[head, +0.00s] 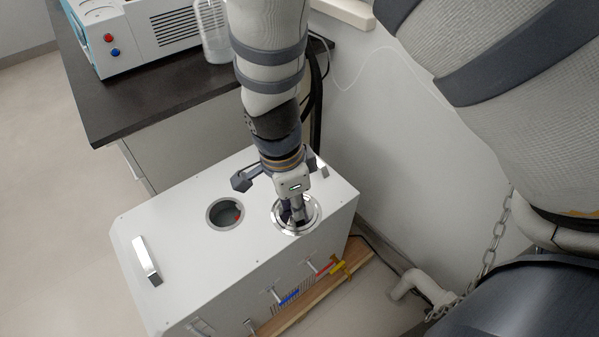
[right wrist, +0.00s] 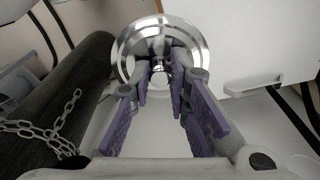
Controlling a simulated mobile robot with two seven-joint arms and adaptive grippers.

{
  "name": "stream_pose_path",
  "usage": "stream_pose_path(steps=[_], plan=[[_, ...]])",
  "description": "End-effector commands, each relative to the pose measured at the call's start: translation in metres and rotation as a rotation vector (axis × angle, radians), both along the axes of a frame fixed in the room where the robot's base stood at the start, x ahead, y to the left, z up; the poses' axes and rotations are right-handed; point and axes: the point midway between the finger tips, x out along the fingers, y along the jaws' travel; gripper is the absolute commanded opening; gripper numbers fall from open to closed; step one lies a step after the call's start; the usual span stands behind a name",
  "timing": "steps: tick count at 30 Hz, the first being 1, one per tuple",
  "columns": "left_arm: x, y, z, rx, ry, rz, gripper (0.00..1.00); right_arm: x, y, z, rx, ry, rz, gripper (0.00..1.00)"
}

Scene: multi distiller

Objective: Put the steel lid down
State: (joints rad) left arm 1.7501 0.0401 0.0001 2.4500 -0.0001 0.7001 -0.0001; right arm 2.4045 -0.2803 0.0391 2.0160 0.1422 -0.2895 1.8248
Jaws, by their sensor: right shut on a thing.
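The shiny round steel lid (head: 299,230) is at the right part of the white box's top, under my right gripper (head: 297,208). In the right wrist view the lid (right wrist: 130,52) is a polished disc with a small knob at its middle. The fingers of my right gripper (right wrist: 161,82) are closed on that knob from both sides. The fingers hide part of the lid. I cannot tell whether the lid rests on the box or is just above it. My left gripper is not in view.
The white box (head: 190,265) has an open round hole (head: 225,213) left of the lid and a handle (head: 146,260) at its left end. Coloured taps (head: 288,298) stick out of its front. A dark counter (head: 150,92) with a device and a bottle (head: 212,35) stands behind.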

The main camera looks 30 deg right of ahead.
Motion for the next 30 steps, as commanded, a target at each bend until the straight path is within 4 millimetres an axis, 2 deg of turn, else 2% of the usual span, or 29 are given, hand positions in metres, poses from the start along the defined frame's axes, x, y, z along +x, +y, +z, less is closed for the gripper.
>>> stream_pose_path(steps=[5,13,18,26,30], plan=[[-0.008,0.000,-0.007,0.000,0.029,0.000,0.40,0.023,-0.012,-0.017,0.001,0.008,0.004,0.00],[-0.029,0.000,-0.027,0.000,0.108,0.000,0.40,0.083,-0.038,-0.051,0.001,0.013,0.004,0.00],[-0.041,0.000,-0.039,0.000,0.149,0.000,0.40,0.107,-0.048,-0.084,0.001,0.013,0.005,0.00],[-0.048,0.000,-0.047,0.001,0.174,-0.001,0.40,0.126,-0.056,-0.104,0.000,0.006,0.003,0.00],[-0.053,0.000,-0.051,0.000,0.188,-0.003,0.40,0.127,-0.057,-0.129,-0.001,0.009,0.005,0.00]])
